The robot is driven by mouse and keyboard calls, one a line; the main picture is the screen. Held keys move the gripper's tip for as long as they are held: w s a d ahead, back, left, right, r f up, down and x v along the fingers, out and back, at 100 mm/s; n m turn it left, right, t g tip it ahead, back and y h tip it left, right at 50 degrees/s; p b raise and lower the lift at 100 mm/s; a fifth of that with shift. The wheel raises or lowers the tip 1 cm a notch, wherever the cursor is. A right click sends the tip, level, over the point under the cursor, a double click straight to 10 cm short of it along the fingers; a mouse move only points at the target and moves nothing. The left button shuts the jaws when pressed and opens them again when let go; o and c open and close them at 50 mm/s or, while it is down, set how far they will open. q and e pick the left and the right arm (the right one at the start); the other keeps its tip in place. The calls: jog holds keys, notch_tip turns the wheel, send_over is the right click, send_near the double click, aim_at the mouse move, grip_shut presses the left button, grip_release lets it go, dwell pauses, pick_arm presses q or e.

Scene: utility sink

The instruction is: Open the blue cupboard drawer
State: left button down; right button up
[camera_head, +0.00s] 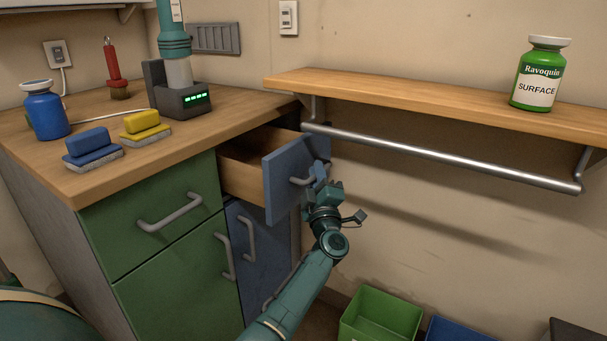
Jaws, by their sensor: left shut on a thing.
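The blue drawer (283,188) of the cupboard stands pulled out under the wooden counter, and its wooden side (243,168) shows. A grey bar handle (299,181) is on its front. My left gripper (317,183) is at the handle, shut on it, with the fingers partly hiding its right end. The left arm reaches up from the bottom of the view. My right gripper is not in view.
A green drawer (160,215) and lower doors are closed. Sponges, bottles and a device stand on the counter (215,110). A wall shelf with a metal rail (440,157) is at right. A green bin (380,318) and a blue bin (455,330) are on the floor.

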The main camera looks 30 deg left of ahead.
pick_arm(q)
jog(key=d, duration=0.9)
jog(key=shift+s+d, duration=0.25)
jog(key=shift+s, duration=0.05)
jog(key=shift+r, duration=0.1)
jog(key=c, duration=1.8)
grip_release()
jog(key=shift+o, duration=0.4)
